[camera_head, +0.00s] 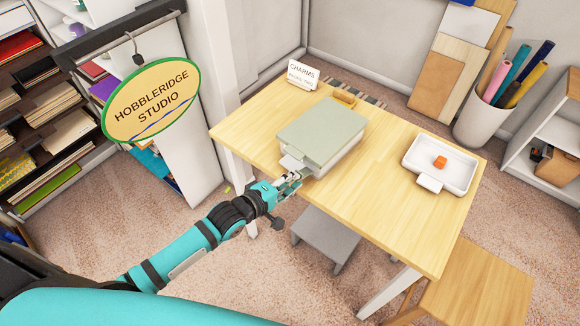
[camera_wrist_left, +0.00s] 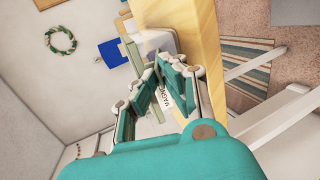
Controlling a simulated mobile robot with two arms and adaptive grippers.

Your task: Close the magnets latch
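A flat box with a grey-green lid (camera_head: 322,130) sits on the wooden table with its lid lying down over the pale body. A pale tab (camera_head: 292,162) sticks out at its near left corner. My left gripper (camera_head: 294,177) is at that corner, close to the tab; I cannot tell whether it touches. In the left wrist view the fingertips (camera_wrist_left: 160,66) lie close together, with a lettered label (camera_wrist_left: 164,98) partly visible between the fingers. Whether they are fully shut is unclear. The latch itself is not clearly seen. My right gripper is not in view.
A card sign (camera_head: 302,73) stands at the back. A grey stool (camera_head: 325,237) is under the front edge. A hanging oval sign (camera_head: 152,100) is at left.

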